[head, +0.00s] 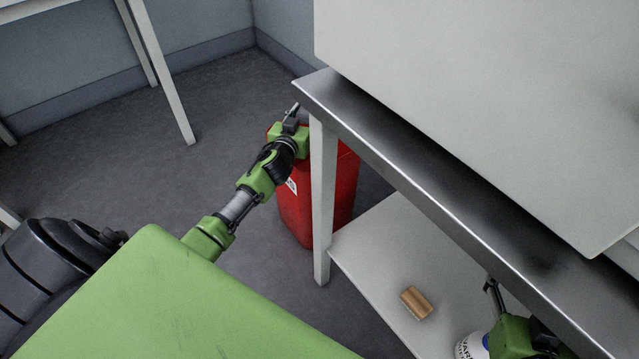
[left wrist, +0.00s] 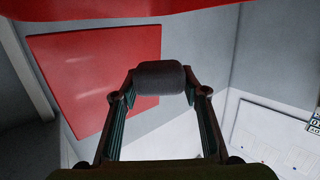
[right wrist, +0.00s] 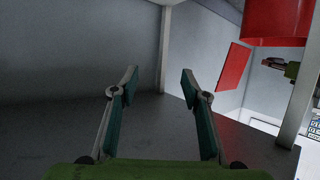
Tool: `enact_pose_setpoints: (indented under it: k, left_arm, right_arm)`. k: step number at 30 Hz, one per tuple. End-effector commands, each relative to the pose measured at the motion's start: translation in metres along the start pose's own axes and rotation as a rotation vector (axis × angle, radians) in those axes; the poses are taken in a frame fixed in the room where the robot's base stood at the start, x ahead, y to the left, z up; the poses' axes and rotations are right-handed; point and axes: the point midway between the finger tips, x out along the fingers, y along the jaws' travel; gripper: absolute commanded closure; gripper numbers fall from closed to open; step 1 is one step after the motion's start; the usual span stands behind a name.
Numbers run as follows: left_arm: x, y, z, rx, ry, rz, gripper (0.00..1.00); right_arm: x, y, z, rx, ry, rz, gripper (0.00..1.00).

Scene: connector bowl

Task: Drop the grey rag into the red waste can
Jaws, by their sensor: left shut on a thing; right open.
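The red waste can (head: 320,195) stands on the floor behind the table leg in the head view. My left gripper (head: 294,110) is over the can's back left rim. In the left wrist view, my left gripper (left wrist: 160,88) is shut on the dark grey rag (left wrist: 160,75), a rounded bundle between the fingertips. A red band (left wrist: 150,8), apparently the can, crosses the top of that view, apart from the rag. I cannot make out the rag clearly in the head view. My right gripper (right wrist: 160,80) is open and empty; in the head view it (head: 491,288) is by the lower shelf.
A metal-edged table (head: 430,190) with a pale box on top stands right of the can. Its lower shelf (head: 375,255) holds a brown block (head: 416,302) and a white labelled container (head: 470,346). Open grey floor (head: 200,170) lies to the left.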

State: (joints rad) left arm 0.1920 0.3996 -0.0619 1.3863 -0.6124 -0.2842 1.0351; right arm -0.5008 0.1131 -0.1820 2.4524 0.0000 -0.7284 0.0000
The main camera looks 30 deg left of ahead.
Motion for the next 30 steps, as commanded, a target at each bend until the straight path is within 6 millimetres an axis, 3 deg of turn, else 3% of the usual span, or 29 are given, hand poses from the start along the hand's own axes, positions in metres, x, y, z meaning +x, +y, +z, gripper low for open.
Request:
enact_pose_setpoints:
  k: [18, 30]
  left_arm:
    - [0.003, 0.000, 0.018, 0.001, 0.000, 0.000, 0.77]
    - [0.003, 0.000, 0.021, 0.000, 0.000, 0.000, 0.77]
  right_arm:
    - [-0.007, -0.011, -0.087, 0.005, 0.408, -0.024, 0.58]
    - [-0.015, -0.013, -0.106, 0.007, 0.499, -0.029, 0.58]
